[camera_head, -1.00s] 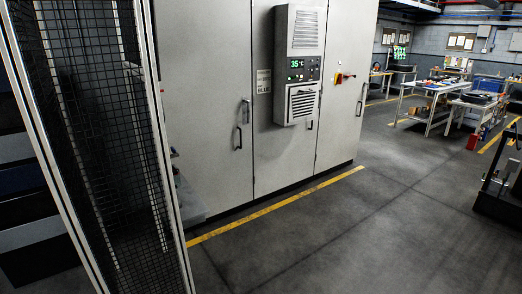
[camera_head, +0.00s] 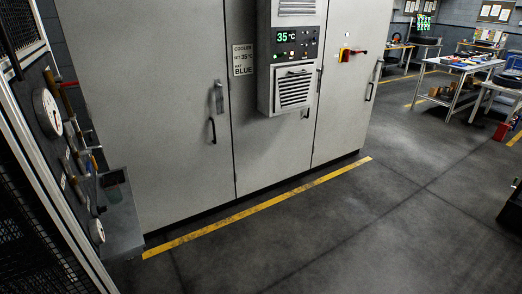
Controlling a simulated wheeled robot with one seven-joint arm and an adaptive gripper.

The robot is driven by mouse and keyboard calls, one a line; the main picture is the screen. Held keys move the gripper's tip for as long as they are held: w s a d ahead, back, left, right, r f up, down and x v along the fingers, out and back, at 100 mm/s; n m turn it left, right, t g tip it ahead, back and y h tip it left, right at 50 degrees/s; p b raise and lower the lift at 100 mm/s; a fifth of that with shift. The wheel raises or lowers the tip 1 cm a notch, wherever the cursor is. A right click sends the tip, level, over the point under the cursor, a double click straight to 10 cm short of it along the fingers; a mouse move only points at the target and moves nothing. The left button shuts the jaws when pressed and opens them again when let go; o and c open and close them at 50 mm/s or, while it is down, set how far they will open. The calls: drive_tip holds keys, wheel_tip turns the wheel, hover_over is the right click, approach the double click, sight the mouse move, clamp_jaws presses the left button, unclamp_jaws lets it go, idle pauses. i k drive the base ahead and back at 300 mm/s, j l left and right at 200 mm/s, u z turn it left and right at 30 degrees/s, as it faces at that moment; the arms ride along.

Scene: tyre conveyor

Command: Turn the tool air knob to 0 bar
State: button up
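A panel with round white gauges stands at the left, seen at a steep angle. One larger gauge (camera_head: 47,112) is high on it and a smaller gauge (camera_head: 96,231) is low on it. Small fittings and handles sit between them, too small and slanted to tell which is the tool air knob. The gauge readings cannot be made out. My gripper is not in view.
A mesh fence (camera_head: 22,215) with a pale frame is at the near left. A grey cabinet (camera_head: 150,100) with a cooler unit (camera_head: 293,90) reading 35 °C fills the middle. A yellow floor line (camera_head: 265,208) runs before it.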

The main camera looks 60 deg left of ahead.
sight(103, 209)
drive_tip(key=i+u, duration=0.1)
drive_tip(key=u, duration=0.3)
drive_tip(key=i+u, duration=0.1)
drive_tip(key=u, duration=0.25)
drive_tip(key=l+u, duration=0.15)
drive_tip(key=u, duration=0.25)
drive_tip(key=i+l+u, duration=0.1)
drive_tip(key=u, duration=2.15)
drive_tip(key=i+l+u, duration=0.1)
drive_tip(key=l, duration=0.25)
drive_tip(key=i+l+u, duration=0.1)
drive_tip(key=i+l, duration=0.2)
drive_tip(key=i+l+u, duration=0.15)
drive_tip(key=l, duration=0.25)
drive_tip(key=i+l+u, duration=0.1)
drive_tip(key=l, duration=0.25)
drive_tip(key=i+l+u, duration=0.1)
drive_tip(key=i+l, duration=0.15)
drive_tip(key=l, duration=0.15)
drive_tip(key=i+l+u, duration=0.1)
drive_tip(key=i+l, duration=0.15)
drive_tip(key=i, duration=0.25)
drive_tip(key=i+l+u, duration=0.1)
drive_tip(key=i+l, duration=0.15)
drive_tip(key=i, duration=0.25)
